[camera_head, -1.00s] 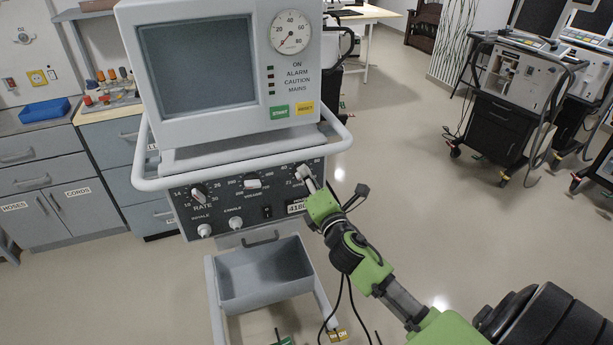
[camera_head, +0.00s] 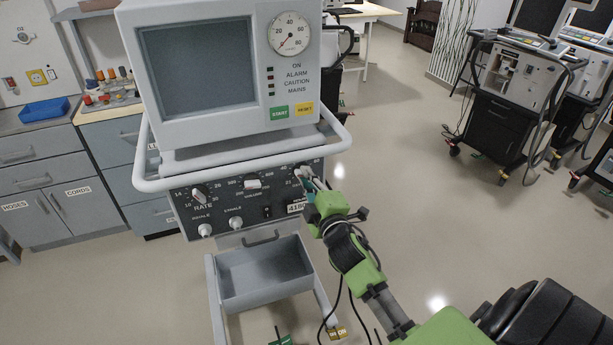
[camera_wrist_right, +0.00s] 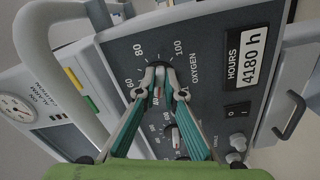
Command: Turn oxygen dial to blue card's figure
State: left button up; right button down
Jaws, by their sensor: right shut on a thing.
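The oxygen dial (camera_wrist_right: 159,82) is at the right end of the dark control panel (camera_head: 236,222) on the ventilator. My right gripper (camera_wrist_right: 160,74) is shut on this dial, a fingertip on either side. In the head view the right gripper (camera_head: 308,174) reaches the panel from the lower right and largely covers the dial. The wrist view shows the word OXYGEN and the figures 60, 80 and 100 around the dial. A red mark shows between the fingers; I cannot tell the exact setting. No blue card shows. My left gripper is out of view.
The rate knob (camera_head: 199,194) and another white knob (camera_head: 252,183) sit left along the panel. A white rail (camera_head: 240,170) runs around the ventilator above the panel. A grey bin (camera_head: 264,276) hangs below. Other ventilators (camera_head: 508,80) stand at the right, with open floor between.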

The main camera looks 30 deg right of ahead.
jog(key=shift+m, duration=0.4)
jog(key=c, duration=2.1)
grip_release()
jog(key=shift+c, duration=0.2)
jog(key=shift+s, duration=0.1)
jog(key=v, duration=1.2)
jog(key=shift+f, duration=0.1)
